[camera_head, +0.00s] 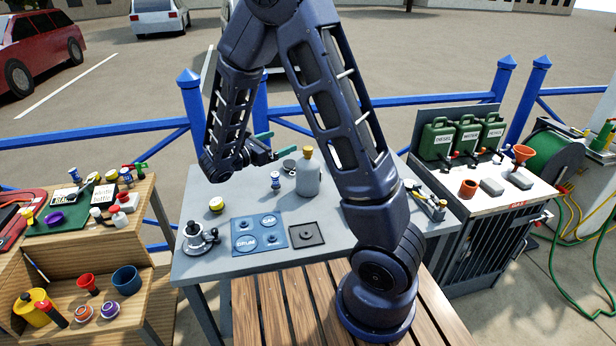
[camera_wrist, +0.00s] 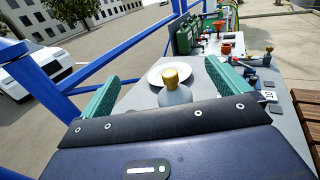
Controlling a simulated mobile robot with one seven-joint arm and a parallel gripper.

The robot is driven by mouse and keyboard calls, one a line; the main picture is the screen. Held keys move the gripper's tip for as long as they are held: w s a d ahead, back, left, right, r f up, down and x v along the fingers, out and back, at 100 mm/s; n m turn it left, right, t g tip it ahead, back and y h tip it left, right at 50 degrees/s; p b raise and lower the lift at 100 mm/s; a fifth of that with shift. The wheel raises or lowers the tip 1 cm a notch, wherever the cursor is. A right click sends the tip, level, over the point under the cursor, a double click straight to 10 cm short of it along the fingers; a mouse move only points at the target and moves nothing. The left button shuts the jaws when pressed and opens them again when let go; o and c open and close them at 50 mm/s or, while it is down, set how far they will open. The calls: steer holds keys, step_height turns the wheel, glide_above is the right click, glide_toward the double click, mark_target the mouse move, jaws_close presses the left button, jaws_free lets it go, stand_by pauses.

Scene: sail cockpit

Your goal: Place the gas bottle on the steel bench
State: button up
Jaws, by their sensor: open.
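The gas bottle (camera_head: 307,181) is a rounded grey bottle with a yellow cap. It stands upright on the grey steel bench (camera_head: 195,268), towards its back, left of my upper arm. My gripper (camera_head: 274,145) is open and empty, its green fingers pointing right towards the bottle's top, with a gap left of it in the head view. In the wrist view the bottle (camera_wrist: 176,95) shows between the spread fingers of my gripper (camera_wrist: 170,90), its lower part hidden by my gripper's body.
The bench also holds a blue marked mat (camera_head: 259,233), a dark square plate (camera_head: 307,233), a small burner-like item (camera_head: 197,240) and small jars. A wooden shelf unit (camera_head: 150,215) stands left, and a cabinet with green canisters (camera_head: 437,139) right. Blue railing runs behind.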

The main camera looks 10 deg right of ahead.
glide_toward(298, 172)
steer(key=x, duration=0.7)
steer(key=shift+w+d+r, duration=0.3)
steer(key=shift+s+f+x, duration=0.1)
steer(key=shift+x, duration=1.15)
steer(key=shift+s+f+x, duration=0.15)
steer(key=shift+x, duration=1.15)
steer(key=shift+d, duration=0.1)
steer(key=shift+c, duration=0.4)
steer(key=c, duration=1.5)
